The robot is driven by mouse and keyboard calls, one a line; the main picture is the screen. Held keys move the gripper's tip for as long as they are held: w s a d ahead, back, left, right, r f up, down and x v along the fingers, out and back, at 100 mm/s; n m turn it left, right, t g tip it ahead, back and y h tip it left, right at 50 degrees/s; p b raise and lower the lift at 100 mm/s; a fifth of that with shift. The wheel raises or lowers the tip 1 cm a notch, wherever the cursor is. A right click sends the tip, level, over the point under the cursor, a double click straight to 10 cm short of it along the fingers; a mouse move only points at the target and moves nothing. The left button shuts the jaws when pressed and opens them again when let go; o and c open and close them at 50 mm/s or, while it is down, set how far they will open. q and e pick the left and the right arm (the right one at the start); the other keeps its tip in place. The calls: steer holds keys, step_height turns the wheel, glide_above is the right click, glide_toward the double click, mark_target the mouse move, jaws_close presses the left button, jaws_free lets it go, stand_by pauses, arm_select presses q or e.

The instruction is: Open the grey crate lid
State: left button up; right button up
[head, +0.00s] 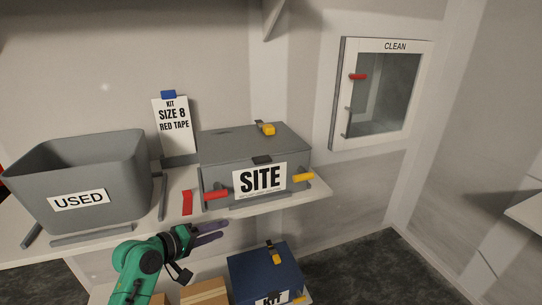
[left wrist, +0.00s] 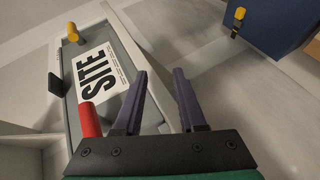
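The grey crate (head: 215,178) labelled SITE stands on the bench shelf, and its lid (head: 235,142) is closed. A yellow-and-black latch (head: 265,129) sits on top of the lid. A red handle (head: 216,195) and a yellow handle (head: 303,177) stick out from its front. My left gripper (head: 226,230) is below and in front of the crate, near the red handle but apart from it. In the left wrist view its purple fingers (left wrist: 163,92) are apart with nothing between them, and the red handle (left wrist: 90,120) is left of them. My right gripper is not in view.
A grey bin (head: 110,170) labelled USED stands left of the crate. A sign card (head: 174,125) stands behind, and a red strip (head: 187,202) lies on the shelf (head: 175,208). A blue crate (head: 250,268) is below. A white CLEAN cabinet (head: 337,95) hangs on the right wall.

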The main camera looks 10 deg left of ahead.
mark_target(263, 159)
arm_select(q)
steer(key=d+r+h, duration=0.1)
steer(key=r, duration=0.3)
steer(key=r+t+h, duration=0.1)
steer(key=r, duration=0.3)
steer(key=d+r+h, duration=0.1)
steer(key=r, duration=0.4)
steer(key=shift+d+n+t, duration=0.35)
steer(key=shift+n+t, duration=0.05)
steer(key=shift+n+t+h, duration=0.4)
steer(key=shift+n+h, duration=0.1)
steer(key=w+d+r+p, duration=0.1)
steer(key=w+d, duration=0.1)
steer(key=w, duration=0.2)
steer(key=w+d+r+p, duration=0.1)
steer(key=w+d+p, duration=0.1)
steer(key=w, duration=0.2)
steer(key=w+d+r+p, duration=0.1)
steer(key=w+d, duration=0.2)
steer(key=w, duration=0.1)
steer(key=shift+d+r+p, duration=0.1)
steer(key=shift+r+p, duration=0.15)
steer(key=shift+p, duration=0.1)
steer(key=shift+s, duration=0.1)
jaws_close()
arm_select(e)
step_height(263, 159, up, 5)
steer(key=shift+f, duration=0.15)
